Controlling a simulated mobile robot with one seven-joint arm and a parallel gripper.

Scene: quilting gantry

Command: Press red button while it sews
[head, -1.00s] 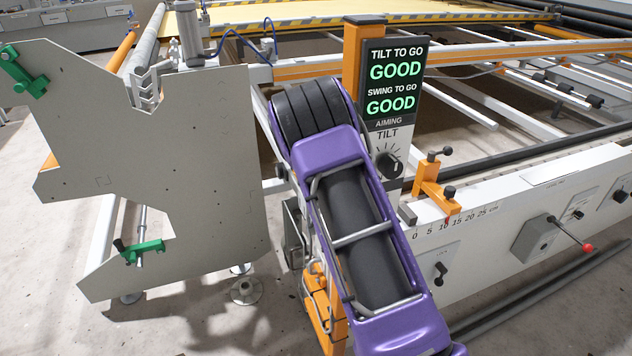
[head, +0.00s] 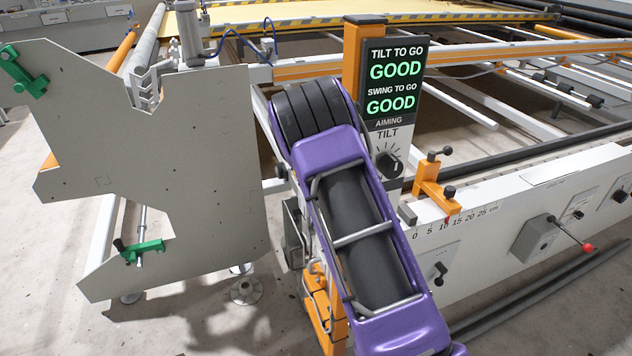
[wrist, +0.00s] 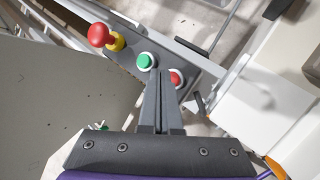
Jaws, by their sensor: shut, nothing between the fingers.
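In the wrist view, a red button (wrist: 175,78) in a pale ring sits on a grey control panel (wrist: 205,69). My gripper (wrist: 162,73) is shut and empty, and its fingertips appear just left of the red button, between it and the green button (wrist: 146,61). The fingers cover part of the panel. I cannot tell whether the tips touch it. A larger red mushroom knob (wrist: 101,35) on a yellow collar stands at the panel's upper left. In the head view my purple arm hides the gripper and the panel.
In the head view, a display (head: 393,85) reads GOOD for both tilt and swing, with a tilt dial (head: 389,164) below. A big grey side plate (head: 170,180) stands left. An orange clamp (head: 435,188) and a red-tipped lever (head: 570,235) lie right along the white rail.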

